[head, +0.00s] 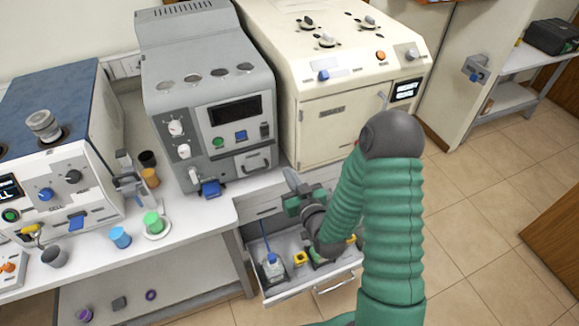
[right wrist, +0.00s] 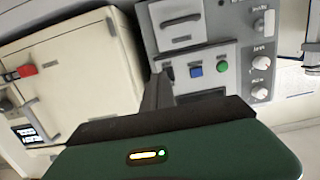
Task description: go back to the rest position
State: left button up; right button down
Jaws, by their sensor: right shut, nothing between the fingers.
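My right arm comes in from the lower right in the head view, bends at a dark elbow, and reaches down over an open drawer. My right gripper (head: 291,180) points up and away, in front of the grey machine (head: 205,100) and the cream machine (head: 335,85). In the right wrist view its dark fingers (right wrist: 158,92) are together and empty, with the machine fronts behind them. The fingers look clear of the machines, but the exact gap cannot be told. My left gripper is not in view.
The open drawer (head: 318,291) below my forearm holds a blue-topped bottle (head: 273,265) and yellow pieces (head: 300,258). A blue cup (head: 120,237) and a green-topped item (head: 153,222) stand on the left bench. Tiled floor (head: 475,215) is free at the right.

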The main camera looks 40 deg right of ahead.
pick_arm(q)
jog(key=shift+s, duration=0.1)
pick_arm(e)
jog(key=shift+s+a, duration=0.1)
jog(key=shift+a, duration=0.05)
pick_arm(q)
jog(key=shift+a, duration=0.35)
pick_arm(e)
jog(key=shift+a+r, duration=0.15)
jog(key=shift+a, duration=0.1)
jog(key=s+a+f+n+g+y, duration=0.2)
jog(key=a+f+n+g+y, duration=0.15)
jog(key=a+g, duration=0.3)
pick_arm(q)
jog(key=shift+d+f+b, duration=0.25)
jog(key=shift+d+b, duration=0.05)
jog(key=shift+b, duration=0.05)
pick_arm(e)
jog(key=s+a+g, duration=0.3)
jog(key=s+a, duration=0.1)
jog(key=s, duration=0.3)
jog(key=s+a+g, duration=0.3)
jog(key=s+g, duration=0.1)
jog(key=s, duration=0.3)
jog(key=shift+a+r+m, duration=0.3)
jog(key=shift+a+m, duration=0.05)
